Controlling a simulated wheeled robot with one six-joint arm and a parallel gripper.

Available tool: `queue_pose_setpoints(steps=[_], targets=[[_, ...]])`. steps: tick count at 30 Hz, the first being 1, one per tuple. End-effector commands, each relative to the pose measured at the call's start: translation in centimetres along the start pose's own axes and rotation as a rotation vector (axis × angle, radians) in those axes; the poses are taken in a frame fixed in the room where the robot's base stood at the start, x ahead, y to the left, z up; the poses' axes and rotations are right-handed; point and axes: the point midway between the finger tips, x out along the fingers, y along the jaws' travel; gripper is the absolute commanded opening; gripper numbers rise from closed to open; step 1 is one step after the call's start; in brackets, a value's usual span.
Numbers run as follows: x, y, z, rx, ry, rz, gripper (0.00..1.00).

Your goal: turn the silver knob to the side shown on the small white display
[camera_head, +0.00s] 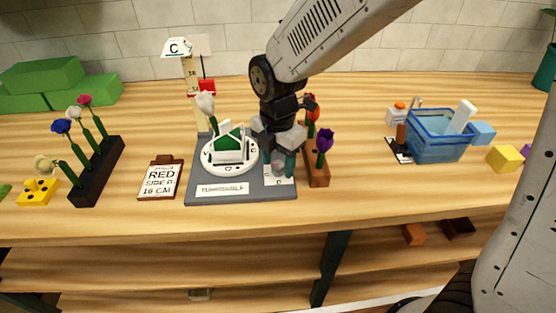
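My gripper (279,160) points down at the right front of a grey base (228,199). It is above or at a white plate (284,182) on that base. A small greyish shape beside the fingertips may be the silver knob, but the gripper covers most of that spot. I cannot tell whether the fingers touch it or are closed around it. A small white display (176,47) with the letter C stands at the back. A white round turntable (229,169) with letters on its rim sits on the base, carrying a white holder with green inside.
A dark flower rack (99,173) stands left. A brown block (318,176) with flowers is close right of my gripper. A blue basket (437,142) is farther right. The table between them is mostly clear.

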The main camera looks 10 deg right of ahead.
Motion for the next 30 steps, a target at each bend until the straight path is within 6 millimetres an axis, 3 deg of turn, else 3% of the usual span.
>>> queue_pose_setpoints(steps=[8, 21, 30], targets=[[-0.2, -0.1, 0.0, 0.000, 0.000, -0.002, 0.50], [-6.7, 0.0, 0.0, 0.000, 0.000, 0.001, 0.50], [-7.8, 0.0, 0.0, 0.000, 0.001, -0.002, 0.50]])
